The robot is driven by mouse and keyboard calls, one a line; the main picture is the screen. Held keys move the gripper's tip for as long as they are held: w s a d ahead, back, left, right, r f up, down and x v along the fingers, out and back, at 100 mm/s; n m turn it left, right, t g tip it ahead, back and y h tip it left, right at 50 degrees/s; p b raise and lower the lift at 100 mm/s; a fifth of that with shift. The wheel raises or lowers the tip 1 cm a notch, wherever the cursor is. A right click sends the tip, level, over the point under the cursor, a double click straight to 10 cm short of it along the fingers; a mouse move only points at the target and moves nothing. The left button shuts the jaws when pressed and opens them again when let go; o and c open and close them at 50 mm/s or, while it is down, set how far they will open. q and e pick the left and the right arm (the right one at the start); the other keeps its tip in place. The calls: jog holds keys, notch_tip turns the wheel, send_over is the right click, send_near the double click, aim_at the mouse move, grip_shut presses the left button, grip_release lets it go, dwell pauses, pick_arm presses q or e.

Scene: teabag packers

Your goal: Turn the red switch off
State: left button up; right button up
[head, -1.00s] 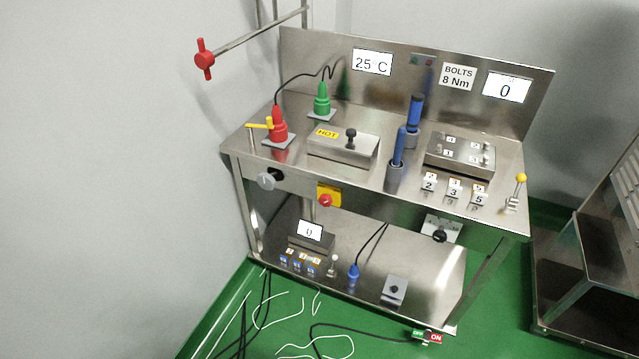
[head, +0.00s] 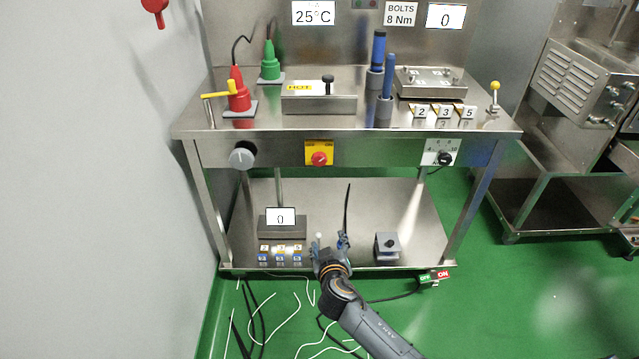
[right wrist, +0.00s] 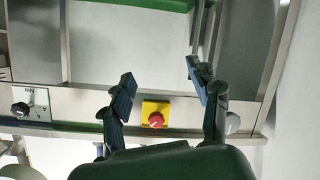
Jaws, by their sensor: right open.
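The red switch (head: 319,158) is a round red knob on a yellow plate on the table's front rail; the plate has small labels at its upper corners. I cannot tell which way the knob points. My right gripper (head: 330,250) is open and empty, below the switch and in front of the lower shelf in the head view. In the right wrist view, the red switch (right wrist: 155,119) shows between the two spread fingers of my right gripper (right wrist: 160,76), not touched by them. My left gripper is not in view.
A grey knob (head: 242,155) and a black dial (head: 445,158) sit on the same rail. The steel table (head: 300,118) carries red and green plugs and a HOT box. A green OFF and red ON box (head: 434,277) lies low at right, near loose cables.

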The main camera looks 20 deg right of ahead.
jog(key=w+a+r+m+t+h+b, duration=0.1)
jog(key=w+r+m+t+h+b, duration=0.2)
jog(key=r, duration=1)
jog(key=t+y, duration=0.1)
send_near(320, 163)
jog(key=w, duration=0.1)
jog(key=shift+n, duration=0.4)
jog(key=b+x, duration=0.2)
jog(key=x, duration=0.5)
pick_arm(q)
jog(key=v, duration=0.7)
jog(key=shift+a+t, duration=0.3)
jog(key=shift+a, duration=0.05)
pick_arm(e)
jog(key=shift+w+d, duration=0.25)
jog(key=shift+w, duration=0.3)
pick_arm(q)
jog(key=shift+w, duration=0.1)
pick_arm(e)
jog(key=shift+c, duration=0.2)
jog(key=c, duration=1.1)
